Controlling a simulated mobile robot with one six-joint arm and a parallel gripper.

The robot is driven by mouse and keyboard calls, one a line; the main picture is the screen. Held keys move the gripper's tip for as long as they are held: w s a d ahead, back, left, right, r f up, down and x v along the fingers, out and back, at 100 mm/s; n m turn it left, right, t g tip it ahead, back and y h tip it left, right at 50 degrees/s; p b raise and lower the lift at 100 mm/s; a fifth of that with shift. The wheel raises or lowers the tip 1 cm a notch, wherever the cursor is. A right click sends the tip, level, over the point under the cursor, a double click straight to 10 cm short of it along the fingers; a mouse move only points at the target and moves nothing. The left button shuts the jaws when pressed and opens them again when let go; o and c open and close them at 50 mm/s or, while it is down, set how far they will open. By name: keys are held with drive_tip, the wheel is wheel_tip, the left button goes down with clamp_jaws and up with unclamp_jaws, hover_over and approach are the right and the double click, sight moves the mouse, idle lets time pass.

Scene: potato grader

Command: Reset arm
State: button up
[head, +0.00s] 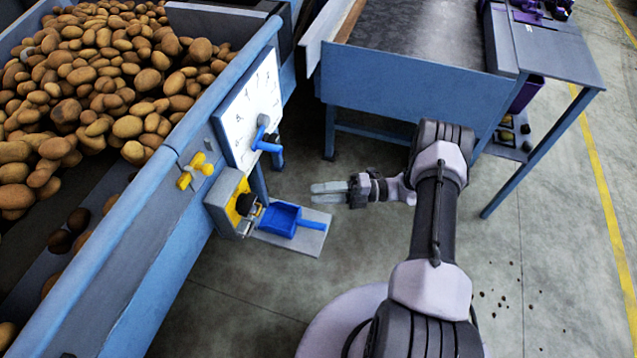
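My arm reaches forward from the lower right in the head view, bent at the elbow near the blue table. My gripper (328,193) points left, with its two pale fingers just right of the grader's control panel. The fingers look close together, but at this angle I cannot tell whether there is a gap between them. I see nothing held in them. A blue scoop (281,219) lies on a small grey shelf (306,239) below and left of the fingers, apart from them.
The blue grader frame (150,230) with a heap of potatoes (95,80) fills the left. It carries a yellow valve handle (195,171), a blue lever (266,141) and a yellow box (236,202). A blue table (415,88) stands ahead. Floor (545,240) at right is mostly free, with crumbs.

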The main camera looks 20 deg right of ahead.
drive_tip(key=s+a+r+n+g+h, duration=0.2)
drive_tip(key=a+r+n+h, duration=0.1)
drive_tip(key=r+n, duration=0.4)
drive_tip(key=s+a+r+n+g+h, duration=0.25)
drive_tip(key=r+n, duration=0.35)
drive_tip(key=r, duration=0.3)
drive_tip(key=s+a+r+n+g+h, duration=0.1)
drive_tip(key=s+a+r+n+h, duration=0.15)
drive_tip(key=r+n, duration=0.45)
drive_tip(key=s+r+n+t+h, duration=0.6)
drive_tip(key=s+r+n, duration=0.4)
drive_tip(key=s+n, duration=0.3)
drive_tip(key=shift+s+a+r+n+t+h, duration=0.2)
drive_tip(key=shift+s+n+t+h, duration=0.15)
drive_tip(key=shift+n+h, duration=0.5)
